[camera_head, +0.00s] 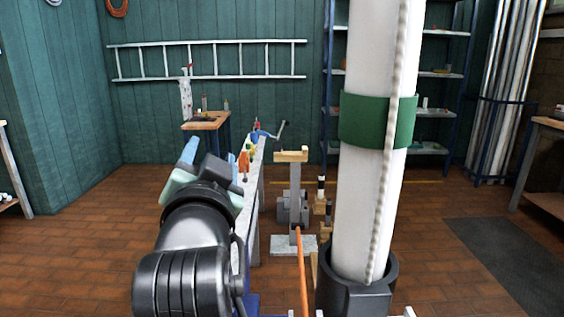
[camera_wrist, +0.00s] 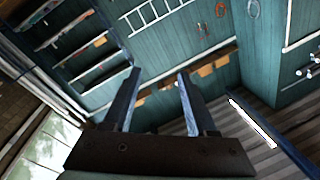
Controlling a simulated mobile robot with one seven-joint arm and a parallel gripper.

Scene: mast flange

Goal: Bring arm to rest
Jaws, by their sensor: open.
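My arm (camera_head: 190,255) rises from the bottom left of centre in the head view, bent and pointing away from me. My gripper (camera_head: 190,152) is at its far end, in the air left of the long narrow bench; one bluish finger shows clearly there. In the wrist view my gripper (camera_wrist: 158,74) has its two fingers apart, with nothing between them. That view is tilted and looks toward the teal wall and shelves. The gripper touches nothing that I can see.
A thick white mast (camera_head: 370,150) with a green band (camera_head: 377,121) stands close on the right in a dark socket (camera_head: 356,290). The narrow bench (camera_head: 252,200) holds small items. A wooden-topped stand (camera_head: 291,157) is beside it. The floor (camera_head: 75,255) at left is clear.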

